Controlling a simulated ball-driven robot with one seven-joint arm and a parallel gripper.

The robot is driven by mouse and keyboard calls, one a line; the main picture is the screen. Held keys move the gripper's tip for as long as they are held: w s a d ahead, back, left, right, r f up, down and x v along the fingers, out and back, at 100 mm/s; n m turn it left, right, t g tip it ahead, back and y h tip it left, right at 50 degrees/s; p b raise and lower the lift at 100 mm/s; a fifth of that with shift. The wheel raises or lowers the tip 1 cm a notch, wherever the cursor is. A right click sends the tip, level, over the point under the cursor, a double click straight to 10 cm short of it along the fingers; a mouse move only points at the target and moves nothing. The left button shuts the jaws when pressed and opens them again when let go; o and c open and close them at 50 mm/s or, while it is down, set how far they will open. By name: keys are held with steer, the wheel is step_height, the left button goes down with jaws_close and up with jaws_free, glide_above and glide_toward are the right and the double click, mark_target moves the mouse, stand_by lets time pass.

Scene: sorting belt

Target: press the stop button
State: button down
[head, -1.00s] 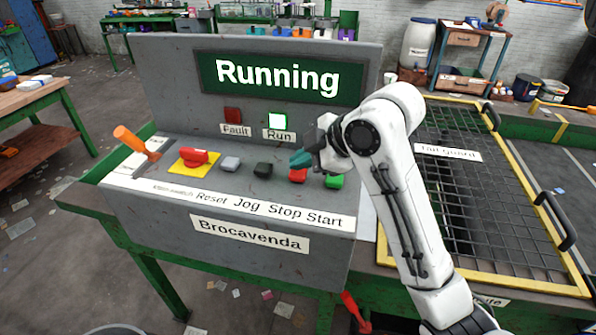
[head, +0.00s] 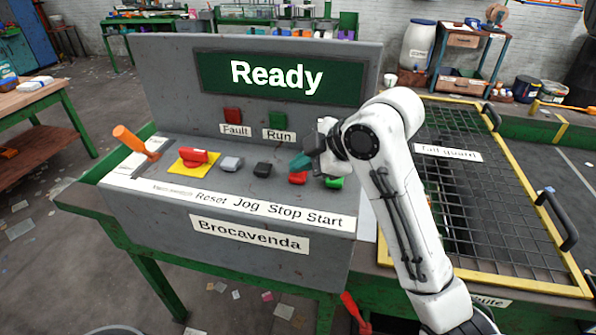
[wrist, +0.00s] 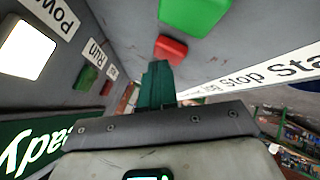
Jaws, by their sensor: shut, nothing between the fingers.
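The red stop button (head: 298,179) sits on the console's sloped front, above the word Stop on the label strip. It also shows in the wrist view (wrist: 171,50). My gripper (head: 297,165) is shut and empty, its teal fingertips just above or at the button's far edge; I cannot tell whether they touch. In the wrist view the teal fingers (wrist: 157,80) point toward the red button. The display (head: 280,77) reads Ready. The green Run lamp (head: 278,120) is unlit.
The black jog button (head: 263,169), grey reset button (head: 231,163), red switch on yellow (head: 193,158) and orange lever (head: 130,140) lie left. A yellow-framed mesh guard (head: 470,180) is at right.

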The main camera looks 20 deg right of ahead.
mark_target(302, 176)
steer(key=shift+r+p, duration=0.85)
steer(key=shift+r, duration=0.05)
step_height(302, 176, up, 5)
steer(key=p, duration=0.4)
stand_by(0.9)
